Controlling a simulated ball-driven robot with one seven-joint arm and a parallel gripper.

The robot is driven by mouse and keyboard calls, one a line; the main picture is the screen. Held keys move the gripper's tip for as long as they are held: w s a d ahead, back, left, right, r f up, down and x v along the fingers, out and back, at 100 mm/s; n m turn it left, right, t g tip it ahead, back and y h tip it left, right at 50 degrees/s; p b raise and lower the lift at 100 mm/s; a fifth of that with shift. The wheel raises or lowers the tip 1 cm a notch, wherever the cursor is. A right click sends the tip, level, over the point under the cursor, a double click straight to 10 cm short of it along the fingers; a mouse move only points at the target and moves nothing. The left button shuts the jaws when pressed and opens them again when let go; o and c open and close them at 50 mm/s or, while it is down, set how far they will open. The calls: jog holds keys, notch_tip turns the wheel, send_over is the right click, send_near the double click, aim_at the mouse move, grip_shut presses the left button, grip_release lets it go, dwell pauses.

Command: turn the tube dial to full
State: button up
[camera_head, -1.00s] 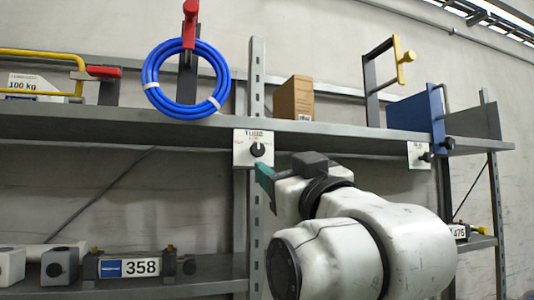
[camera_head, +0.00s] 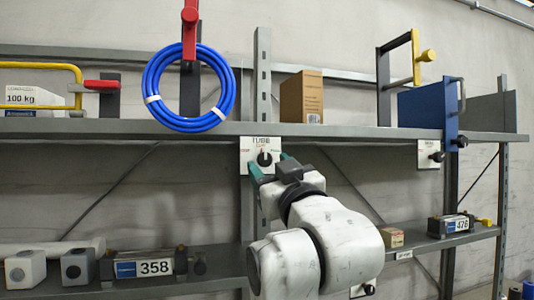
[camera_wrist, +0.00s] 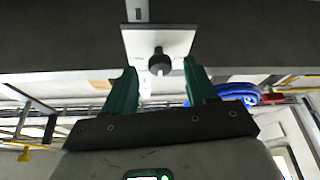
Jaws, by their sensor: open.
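The tube dial is a black knob (camera_head: 264,158) on a white plate (camera_head: 246,153) marked "TUBE", fixed at the upper shelf's front edge beside a grey post. In the wrist view the black knob (camera_wrist: 159,62) stands out from its white plate (camera_wrist: 180,42). My gripper (camera_head: 270,165) is just below and in front of the plate in the head view. In the wrist view my gripper (camera_wrist: 160,80) has its two green fingers apart, with the knob between or just beyond their tips. I cannot tell whether a finger touches the knob. The pointer's exact setting is too small to read.
A coiled blue hose (camera_head: 153,98) hangs above left on a red-handled holder. A second dial plate (camera_head: 428,153) is at the right. A cardboard box (camera_head: 300,97) stands on the upper shelf (camera_head: 80,128). The lower shelf holds a block marked 358 (camera_head: 153,267).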

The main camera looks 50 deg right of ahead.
aim_at(264, 160)
jog(key=shift+x, duration=1.3)
jog(key=shift+c, duration=0.3)
jog(key=c, duration=1)
jog(key=shift+f, duration=0.1)
jog(key=m+g+h+b, duration=0.1)
jog(key=m, duration=0.3)
jog(key=m+g+h+b, duration=0.1)
jog(key=m+h, duration=0.1)
jog(key=m, duration=0.2)
jog(key=shift+w+a+f+h, duration=0.1)
jog(key=shift+a+h, duration=0.1)
jog(key=shift+h, duration=0.1)
jog(key=m+g+h+b, duration=0.1)
jog(key=m+g+b, duration=0.1)
jog(key=m, duration=0.2)
jog(key=shift+a+m, duration=0.1)
jog(key=shift+m, duration=0.3)
jog(key=shift+m+g+h+b, duration=0.55)
jog(key=shift+m+g, duration=0.65)
jog(key=shift+m, duration=0.9)
jog(key=shift+r, duration=0.2)
